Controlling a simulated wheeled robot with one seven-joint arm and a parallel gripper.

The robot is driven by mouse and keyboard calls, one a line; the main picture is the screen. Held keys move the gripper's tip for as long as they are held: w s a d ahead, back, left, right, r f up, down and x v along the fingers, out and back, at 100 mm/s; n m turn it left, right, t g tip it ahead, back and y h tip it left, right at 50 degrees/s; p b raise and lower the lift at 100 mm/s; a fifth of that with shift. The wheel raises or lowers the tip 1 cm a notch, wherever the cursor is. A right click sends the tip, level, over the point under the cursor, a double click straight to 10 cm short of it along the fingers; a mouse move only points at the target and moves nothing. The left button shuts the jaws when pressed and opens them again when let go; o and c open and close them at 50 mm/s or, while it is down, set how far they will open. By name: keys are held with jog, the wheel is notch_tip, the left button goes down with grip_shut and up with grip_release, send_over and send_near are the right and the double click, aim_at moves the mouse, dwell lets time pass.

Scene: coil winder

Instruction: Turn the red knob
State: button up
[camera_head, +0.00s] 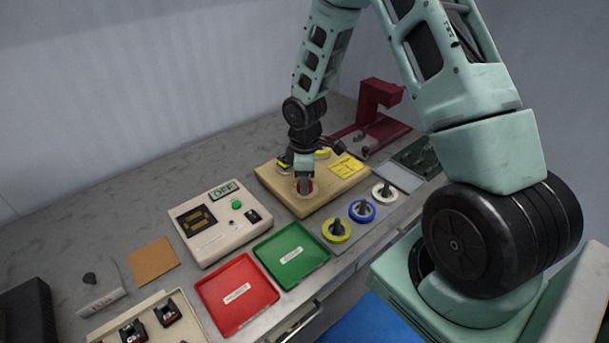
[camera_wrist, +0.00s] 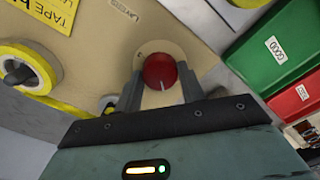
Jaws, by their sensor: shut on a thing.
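The red knob (camera_wrist: 160,71) has a white pointer line and sits on the tan winder board (camera_head: 270,181), near a label that reads like "LAYERS" in the wrist view. My gripper (camera_wrist: 158,92) has its two grey fingers closed on either side of the knob. The knob's white line points toward my gripper's palm.
A cream meter box (camera_head: 216,240) stands left of the board. A green tray (camera_head: 301,271) and a red tray (camera_head: 250,312) lie in front. Yellow, blue and white spools stand to the right. A dark red press (camera_head: 375,100) stands behind. A yellow note (camera_head: 346,166) lies on the board.

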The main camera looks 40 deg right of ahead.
jog(key=n+p, duration=0.2)
jog(key=n, duration=0.2)
jog(key=shift+r+n, duration=0.15)
jog(key=shift+n, duration=0.15)
jog(key=shift+n+p, duration=1)
jog(key=shift+n, duration=0.6)
jog(key=shift+d+n, duration=0.1)
jog(key=shift+n, duration=0.2)
jog(key=o, duration=1)
notch_tip(320, 180, up, 17)
jog(key=shift+r, duration=0.1)
